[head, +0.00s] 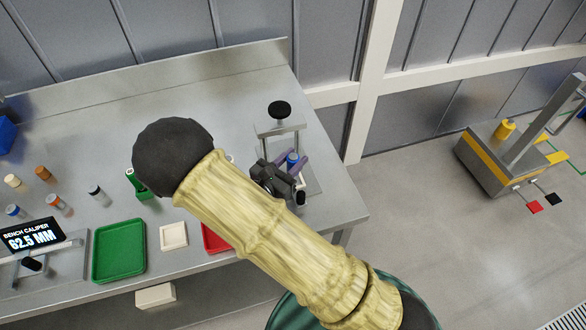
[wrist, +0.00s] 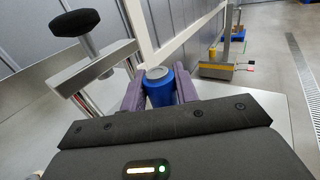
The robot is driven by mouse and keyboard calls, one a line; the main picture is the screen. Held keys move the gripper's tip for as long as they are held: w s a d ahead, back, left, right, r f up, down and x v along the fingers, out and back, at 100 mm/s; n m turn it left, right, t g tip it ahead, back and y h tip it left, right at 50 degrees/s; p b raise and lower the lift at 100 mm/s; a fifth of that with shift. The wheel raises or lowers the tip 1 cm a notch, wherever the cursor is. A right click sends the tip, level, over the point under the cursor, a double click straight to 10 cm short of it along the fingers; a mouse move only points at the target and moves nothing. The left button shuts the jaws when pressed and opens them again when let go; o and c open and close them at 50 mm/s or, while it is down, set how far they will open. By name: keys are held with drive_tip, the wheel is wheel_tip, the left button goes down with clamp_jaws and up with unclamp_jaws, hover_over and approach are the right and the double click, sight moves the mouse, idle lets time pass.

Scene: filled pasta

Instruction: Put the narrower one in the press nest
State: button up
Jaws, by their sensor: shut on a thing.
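My gripper (head: 287,166) is over the right end of the bench, its purple fingers shut on a blue cylinder (head: 292,158) with a grey top. In the wrist view, the blue cylinder (wrist: 160,90) stands roughly upright between the two fingers. The press (head: 279,127), a silver frame with a black knob, stands right beside my gripper; its black knob also shows at the left of the wrist view (wrist: 75,22). I cannot make out the press nest, which my gripper and arm largely cover. Whether the cylinder touches anything below is hidden.
At left, the bench caliper (head: 34,235) reads 62.5 MM, with several small cylinders (head: 57,203) behind it. A green tray (head: 119,250), a white square dish (head: 173,235) and a partly hidden red tray (head: 216,239) line the front. The bench's back middle is clear.

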drive_tip(key=shift+f, duration=2.05)
drive_tip(key=shift+f, duration=0.15)
drive_tip(key=o, duration=1.1)
drive_tip(key=b+v, duration=0.2)
drive_tip(key=v, duration=1)
